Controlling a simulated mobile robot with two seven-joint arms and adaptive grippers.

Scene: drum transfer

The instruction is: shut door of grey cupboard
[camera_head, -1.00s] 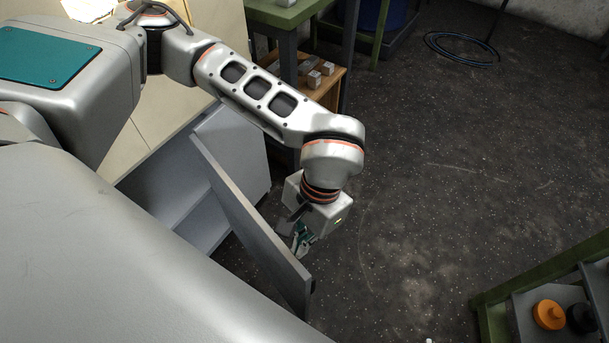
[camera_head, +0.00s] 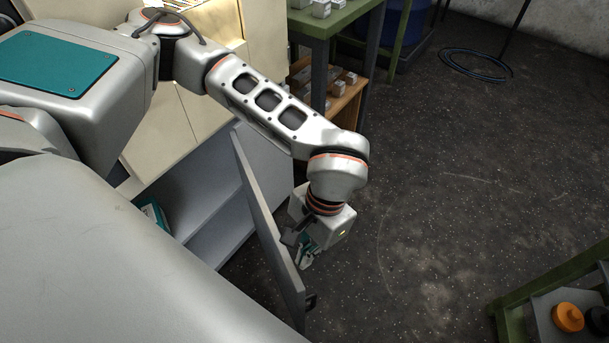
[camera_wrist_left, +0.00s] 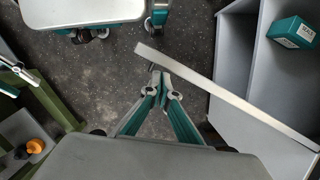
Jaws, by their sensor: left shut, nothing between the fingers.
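The grey cupboard (camera_head: 207,205) stands open at the left of the head view, with a shelf inside. Its door (camera_head: 266,228) stands ajar and shows nearly edge-on. My left gripper (camera_head: 305,262) is shut and empty, low on the outer face side of the door. In the left wrist view the shut fingertips (camera_wrist_left: 157,70) are close to the door's edge (camera_wrist_left: 215,90); I cannot tell whether they touch it. The cupboard's inside (camera_wrist_left: 270,70) also shows there, with a teal box (camera_wrist_left: 292,32) in it. My right gripper is not in view.
A green-framed table (camera_head: 335,18) and a wooden shelf (camera_head: 345,105) stand behind my arm. A green-framed stand with an orange-capped item (camera_head: 568,317) is at the lower right. The dark floor (camera_head: 440,200) between is clear.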

